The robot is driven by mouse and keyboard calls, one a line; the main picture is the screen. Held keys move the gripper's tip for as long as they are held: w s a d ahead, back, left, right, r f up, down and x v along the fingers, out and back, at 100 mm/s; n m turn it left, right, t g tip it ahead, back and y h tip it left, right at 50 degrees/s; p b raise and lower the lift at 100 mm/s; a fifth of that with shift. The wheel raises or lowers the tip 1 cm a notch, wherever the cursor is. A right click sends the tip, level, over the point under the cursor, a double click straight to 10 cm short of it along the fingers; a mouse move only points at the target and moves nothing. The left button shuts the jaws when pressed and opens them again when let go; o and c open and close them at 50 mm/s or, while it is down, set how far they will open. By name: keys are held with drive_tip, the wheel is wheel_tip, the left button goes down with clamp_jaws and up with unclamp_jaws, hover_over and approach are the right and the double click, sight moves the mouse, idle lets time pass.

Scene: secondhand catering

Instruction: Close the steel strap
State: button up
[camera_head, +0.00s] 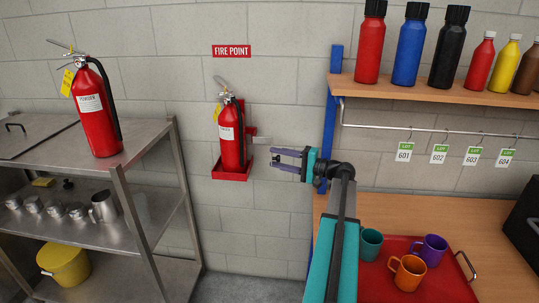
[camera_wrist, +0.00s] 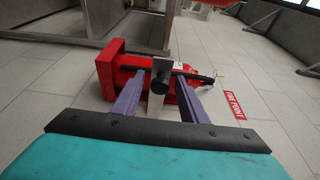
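A red fire extinguisher (camera_head: 231,138) stands upright in a red wall bracket (camera_head: 230,175). In the wrist view the extinguisher (camera_wrist: 186,90) lies sideways, with the bracket (camera_wrist: 110,68) at left. A pale strip with a black end, apparently the steel strap (camera_wrist: 156,104), shows between my fingers in the wrist view, sticking out beside the extinguisher. My gripper (camera_head: 273,157) is right of the extinguisher, fingers pointing left. It is open; in the wrist view its purple fingers (camera_wrist: 160,76) are apart, and contact cannot be told.
A steel shelf unit (camera_head: 150,135) stands at left, with another extinguisher (camera_head: 96,110) on top. At right is a wooden bench (camera_head: 440,210) with a red tray (camera_head: 440,292) of mugs. Above it hangs a bottle shelf (camera_head: 440,92).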

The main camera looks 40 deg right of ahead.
drive_tip(key=shift+p+x, duration=0.4)
drive_tip(key=shift+x, duration=1.45)
clamp_jaws()
